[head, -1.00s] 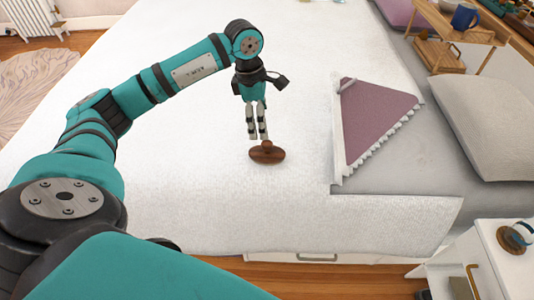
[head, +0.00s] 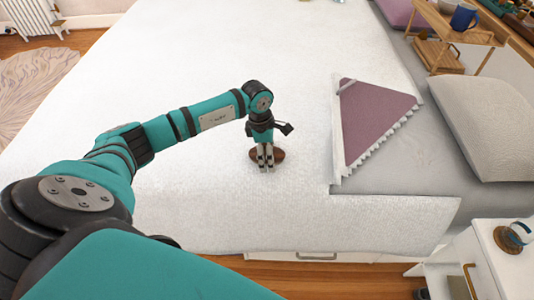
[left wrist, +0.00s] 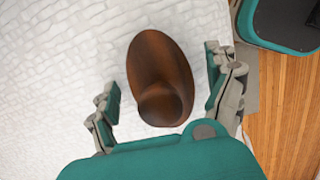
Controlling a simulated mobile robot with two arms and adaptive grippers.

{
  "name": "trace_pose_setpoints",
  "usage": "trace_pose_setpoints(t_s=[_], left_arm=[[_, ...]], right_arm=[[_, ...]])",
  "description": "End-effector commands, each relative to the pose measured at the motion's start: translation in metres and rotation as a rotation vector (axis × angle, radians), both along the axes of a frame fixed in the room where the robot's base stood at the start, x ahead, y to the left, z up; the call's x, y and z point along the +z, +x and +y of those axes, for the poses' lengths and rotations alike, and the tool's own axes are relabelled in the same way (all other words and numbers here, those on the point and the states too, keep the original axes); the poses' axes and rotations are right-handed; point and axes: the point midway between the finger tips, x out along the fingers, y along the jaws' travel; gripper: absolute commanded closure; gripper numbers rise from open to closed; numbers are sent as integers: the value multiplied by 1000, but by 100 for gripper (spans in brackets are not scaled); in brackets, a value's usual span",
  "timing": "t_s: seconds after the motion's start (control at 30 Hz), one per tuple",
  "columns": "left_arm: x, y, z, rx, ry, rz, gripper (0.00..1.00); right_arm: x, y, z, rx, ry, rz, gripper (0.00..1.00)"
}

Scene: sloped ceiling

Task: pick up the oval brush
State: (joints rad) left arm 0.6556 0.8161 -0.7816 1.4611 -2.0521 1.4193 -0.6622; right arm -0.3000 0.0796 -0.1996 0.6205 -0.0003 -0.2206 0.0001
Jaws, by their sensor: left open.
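The oval brush (head: 280,155) is brown with a rounded knob and lies on the white bed. My left gripper (head: 265,168) is over it in the head view and hides its middle. In the left wrist view the brush (left wrist: 158,72) shows between the two open fingers of my left gripper (left wrist: 162,95), with a gap on each side. The fingers do not touch it in that view. My right gripper is not in view.
The white bed cover (head: 190,60) is clear around the brush. A folded purple cloth (head: 375,120) with a white fringe lies to the right. A grey pillow (head: 485,125) and a wooden tray stand (head: 455,30) are further right. A white nightstand (head: 515,265) stands at lower right.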

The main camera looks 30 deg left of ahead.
Motion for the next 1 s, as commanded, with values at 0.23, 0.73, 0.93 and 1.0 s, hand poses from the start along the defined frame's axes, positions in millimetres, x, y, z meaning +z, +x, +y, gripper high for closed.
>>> trace_pose_setpoints(t_s=[0.23, 0.73, 0.93, 1.0], left_arm=[[-3, 0, 0, 0, 0, -1, 12], [-3, 0, 0, 0, 0, -1, 74], [-2, 1, 0, 0, 0, -2, 74], [-1, 1, 0, 0, 0, -2, 74]], right_arm=[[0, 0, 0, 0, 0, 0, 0], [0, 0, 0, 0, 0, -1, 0], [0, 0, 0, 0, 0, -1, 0], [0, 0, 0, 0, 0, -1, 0]])
